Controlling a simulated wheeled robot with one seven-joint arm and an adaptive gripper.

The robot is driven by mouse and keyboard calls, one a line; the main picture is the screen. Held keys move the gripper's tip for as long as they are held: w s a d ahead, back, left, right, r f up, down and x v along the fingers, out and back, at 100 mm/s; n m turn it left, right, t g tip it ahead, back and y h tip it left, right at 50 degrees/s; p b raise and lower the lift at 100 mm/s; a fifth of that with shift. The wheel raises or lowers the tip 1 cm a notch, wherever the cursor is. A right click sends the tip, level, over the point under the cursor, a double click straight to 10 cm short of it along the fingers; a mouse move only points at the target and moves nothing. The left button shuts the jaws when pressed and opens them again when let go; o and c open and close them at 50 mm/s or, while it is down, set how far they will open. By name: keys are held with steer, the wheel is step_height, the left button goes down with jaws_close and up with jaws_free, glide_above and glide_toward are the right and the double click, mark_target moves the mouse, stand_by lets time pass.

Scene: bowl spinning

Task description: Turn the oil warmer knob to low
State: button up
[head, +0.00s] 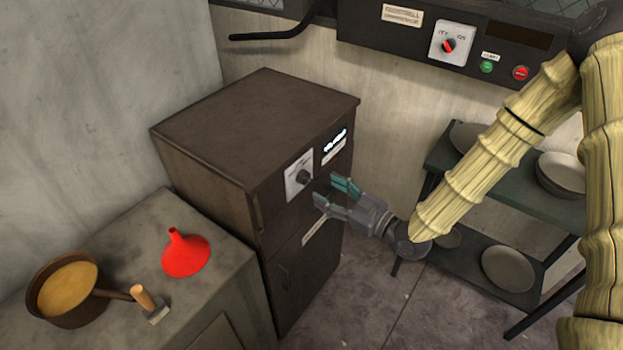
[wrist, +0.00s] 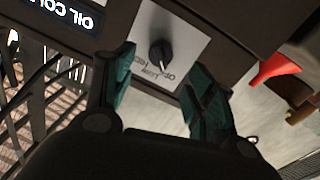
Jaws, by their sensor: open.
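The oil warmer (head: 255,125) is a dark brown cabinet against the grey wall in the head view. Its black knob (head: 304,177) sits on a white dial plate (head: 291,184) on the front face. In the wrist view the knob (wrist: 160,54) stands on the plate (wrist: 183,36), with small lettering that includes "Low"; its exact setting is hard to read. My gripper (head: 333,192) is open, with teal finger pads, just in front of the panel. In the wrist view the gripper (wrist: 160,85) has its fingers either side below the knob, apart from it and empty.
A red funnel (head: 186,254) and a pot (head: 73,313) of yellowish liquid stand on the grey counter (head: 140,230) at left. A shelf (head: 440,160) with several bowls is at right. A panel with a red-marked dial (head: 450,45) and buttons hangs above.

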mark_target(311, 180)
steer(key=shift+p+x, duration=0.7)
steer(key=shift+x, duration=2.45)
steer(key=c, duration=1)
steer(key=shift+c, duration=0.2)
steer(key=shift+m, duration=0.4)
steer(key=m+b, duration=0.2)
steer(key=shift+m, duration=0.4)
steer(key=m+b, duration=0.1)
steer(key=m, duration=0.4)
steer(key=shift+g+b, duration=0.3)
steer(key=shift+b, duration=0.1)
steer(key=shift+r, duration=0.1)
